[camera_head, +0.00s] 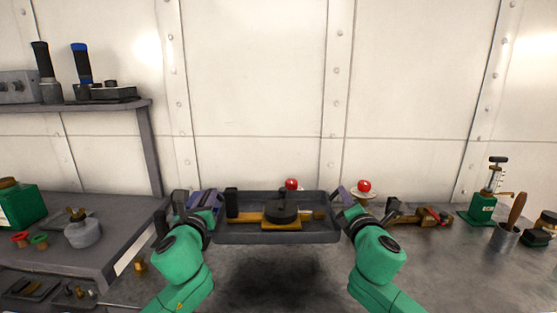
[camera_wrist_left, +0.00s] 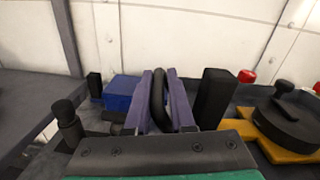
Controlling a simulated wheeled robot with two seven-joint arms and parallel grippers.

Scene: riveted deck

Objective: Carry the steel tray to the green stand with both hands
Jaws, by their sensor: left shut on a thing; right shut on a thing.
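The dark steel tray (camera_head: 277,237) hangs level in the middle of the head view, above the dark bench top, with a shadow beneath it. It carries a round black piece (camera_head: 281,211) on a yellow-brown base and an upright black block (camera_head: 232,204). My left gripper (camera_head: 206,199) is at the tray's left end; in the left wrist view its purple fingers (camera_wrist_left: 161,100) are closed on a black loop handle (camera_wrist_left: 158,98). My right gripper (camera_head: 345,197) is at the right end, its hold partly hidden. I cannot clearly identify the green stand.
Two red knobs, one behind the tray (camera_head: 292,184) and one right of it (camera_head: 364,186), stand near the wall. A green-based device (camera_head: 482,209) and a brush cup (camera_head: 504,238) stand at right. A grey side table (camera_head: 120,225) with a shelf is at left.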

